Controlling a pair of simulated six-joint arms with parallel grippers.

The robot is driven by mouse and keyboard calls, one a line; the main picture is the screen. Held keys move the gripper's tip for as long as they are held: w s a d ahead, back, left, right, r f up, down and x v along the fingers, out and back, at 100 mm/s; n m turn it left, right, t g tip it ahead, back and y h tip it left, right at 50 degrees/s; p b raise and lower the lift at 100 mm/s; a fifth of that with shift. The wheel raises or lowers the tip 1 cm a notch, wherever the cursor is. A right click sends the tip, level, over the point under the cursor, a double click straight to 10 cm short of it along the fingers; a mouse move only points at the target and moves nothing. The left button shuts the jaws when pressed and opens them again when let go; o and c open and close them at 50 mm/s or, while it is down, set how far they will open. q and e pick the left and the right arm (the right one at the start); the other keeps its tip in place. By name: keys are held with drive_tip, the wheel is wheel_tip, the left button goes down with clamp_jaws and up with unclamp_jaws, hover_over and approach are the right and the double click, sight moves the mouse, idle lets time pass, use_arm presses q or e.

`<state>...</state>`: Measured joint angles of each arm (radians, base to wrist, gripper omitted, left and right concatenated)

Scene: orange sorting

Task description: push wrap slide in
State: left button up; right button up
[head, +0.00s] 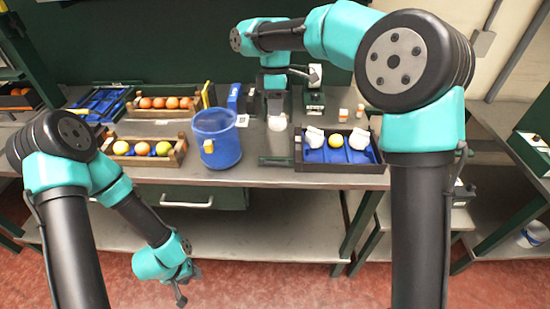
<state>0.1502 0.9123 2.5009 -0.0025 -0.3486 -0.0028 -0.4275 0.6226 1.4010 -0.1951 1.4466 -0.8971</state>
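My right gripper (276,104) points down over the middle of the table. A small white thing (277,123) is right below its fingers; whether they grip it is too small to tell. A black tray (340,180) with blue compartments stands at the right front of the table. It holds white wrapped pieces (314,138) (359,139) and a bare yellow fruit (308,141). A flat grey-green plate (275,160) lies left of the tray. My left gripper (181,293) hangs low in front of the table, away from the objects; its finger opening is unclear.
A blue bucket (217,142) stands left of centre. Wooden crates of oranges and yellow fruit (180,150) (165,113) stand further left, near a black-and-blue tray (100,103). A dark green device (314,102) and small orange-and-white bottles (343,115) are behind the tray.

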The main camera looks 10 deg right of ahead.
sight(275, 158)
drive_tip(key=x, duration=1.7)
drive_tip(key=shift+f, duration=0.1)
clamp_jaws()
